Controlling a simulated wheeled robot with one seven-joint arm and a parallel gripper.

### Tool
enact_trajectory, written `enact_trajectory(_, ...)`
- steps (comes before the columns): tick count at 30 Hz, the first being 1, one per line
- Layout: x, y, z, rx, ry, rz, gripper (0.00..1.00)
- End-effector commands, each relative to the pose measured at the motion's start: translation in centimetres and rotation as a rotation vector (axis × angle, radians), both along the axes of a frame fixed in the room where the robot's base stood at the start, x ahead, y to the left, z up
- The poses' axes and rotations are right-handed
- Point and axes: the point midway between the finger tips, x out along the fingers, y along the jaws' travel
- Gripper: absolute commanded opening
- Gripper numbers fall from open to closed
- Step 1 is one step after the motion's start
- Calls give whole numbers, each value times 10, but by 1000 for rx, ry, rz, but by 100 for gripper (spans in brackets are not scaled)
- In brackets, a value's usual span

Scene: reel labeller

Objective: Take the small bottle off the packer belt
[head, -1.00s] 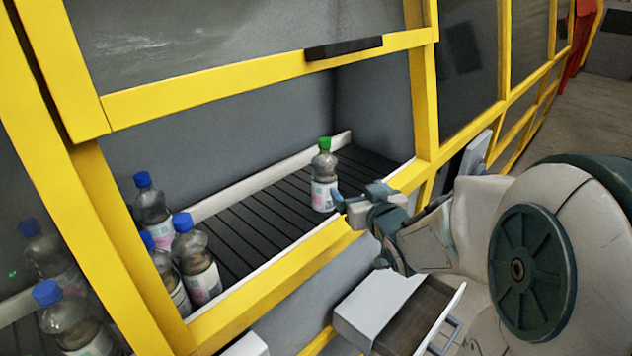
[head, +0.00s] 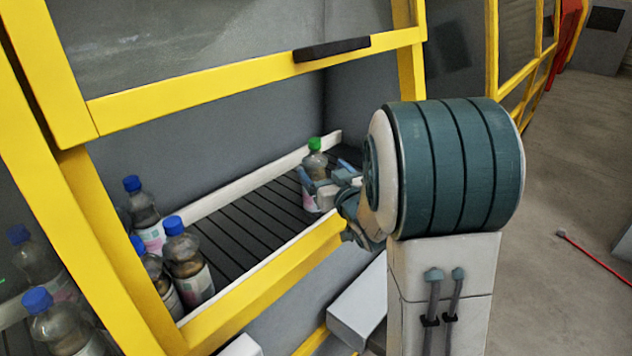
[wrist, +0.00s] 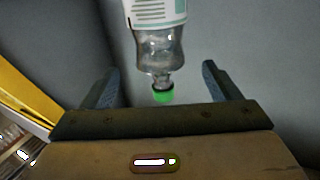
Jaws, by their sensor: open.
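The small bottle (head: 315,160) with a green cap and pale label stands upright on the dark slatted packer belt (head: 250,213), near its far right end. My gripper (head: 323,174) reaches in over the yellow front rail and is open. Its fingers show on either side of the bottle, which partly hides behind them. In the wrist view the bottle (wrist: 158,50) appears upside down, its cap toward the palm, in line with the gap between the open fingers (wrist: 160,70). I see space between each finger and the bottle.
Several blue-capped bottles (head: 186,262) stand at the belt's left end. A yellow frame (head: 270,285) borders the opening, with a raised window panel and black handle (head: 331,48) above. A white guide rail (head: 225,198) runs behind the belt.

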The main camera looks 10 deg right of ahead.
Motion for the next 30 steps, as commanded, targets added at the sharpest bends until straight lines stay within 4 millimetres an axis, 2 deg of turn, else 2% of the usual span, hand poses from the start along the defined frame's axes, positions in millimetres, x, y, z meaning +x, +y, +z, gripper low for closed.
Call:
enact_trajectory(5, 8, 2, 2, 0, 0, 1, 83)
enact_trajectory(15, 46, 11, 4, -1, 0, -1, 83)
enact_trajectory(26, 53, 13, 3, -1, -1, 0, 83)
enact_trajectory(30, 53, 12, 3, -1, -1, 0, 44)
